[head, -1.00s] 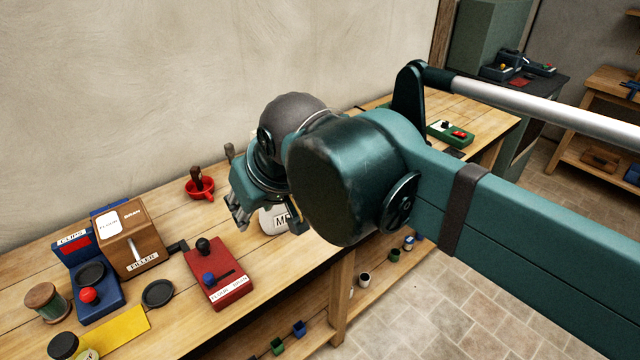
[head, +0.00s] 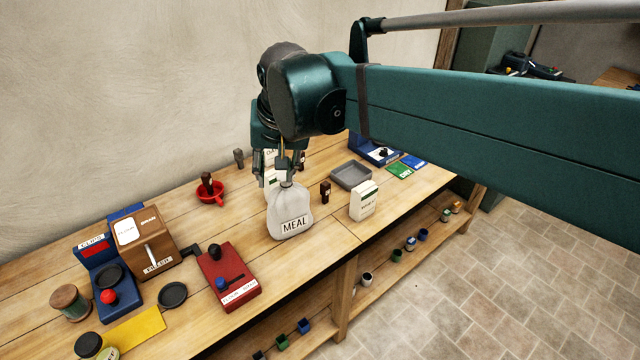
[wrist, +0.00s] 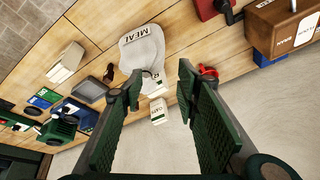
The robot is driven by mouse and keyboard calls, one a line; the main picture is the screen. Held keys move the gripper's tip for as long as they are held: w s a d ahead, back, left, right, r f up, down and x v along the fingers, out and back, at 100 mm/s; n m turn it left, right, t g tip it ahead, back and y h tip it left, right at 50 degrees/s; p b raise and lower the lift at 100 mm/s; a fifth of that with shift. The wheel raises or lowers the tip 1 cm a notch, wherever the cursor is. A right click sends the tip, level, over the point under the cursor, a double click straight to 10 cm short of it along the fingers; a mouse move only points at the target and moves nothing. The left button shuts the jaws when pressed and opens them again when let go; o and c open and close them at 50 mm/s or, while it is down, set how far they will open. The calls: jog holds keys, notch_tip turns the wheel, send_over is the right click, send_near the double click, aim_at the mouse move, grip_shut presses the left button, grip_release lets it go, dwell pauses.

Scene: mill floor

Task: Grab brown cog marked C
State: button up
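I cannot make out a brown cog marked C in either view. My gripper (head: 272,166) hangs above the workbench, just behind and above a white sack labelled MEAL (head: 290,212). In the wrist view its two fingers are spread wide apart with nothing between the pads, so my gripper (wrist: 160,78) is open. The sack (wrist: 142,52) shows beyond the fingertips. My arm covers part of the back right of the scene in the head view.
The wooden bench (head: 330,220) holds a brown filler box (head: 140,238), a red lever box (head: 228,272), a red dish (head: 211,190), a grey tray (head: 351,175) and a white carton (head: 363,200). Small coloured cups stand on the lower shelf. The wall is close behind.

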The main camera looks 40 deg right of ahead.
jog(key=w+d+m+g+p, duration=0.2)
jog(key=w+d+m+p, duration=0.35)
jog(key=d, duration=0.55)
jog(key=m+g+p, duration=0.2)
jog(key=m+p, duration=0.3)
jog(key=p, duration=0.2)
send_over(325, 183)
notch_tip(325, 183, down, 4)
jog(key=shift+y, duration=0.4)
notch_tip(325, 183, down, 12)
jog(key=shift+s+r+b, duration=0.1)
jog(key=shift+r+b, duration=0.15)
jog(key=shift+b, duration=0.15)
jog(key=shift+f, duration=0.65)
jog(key=shift+f, duration=1.25)
jog(key=shift+f, duration=0.1)
jog(key=shift+f, duration=2.55)
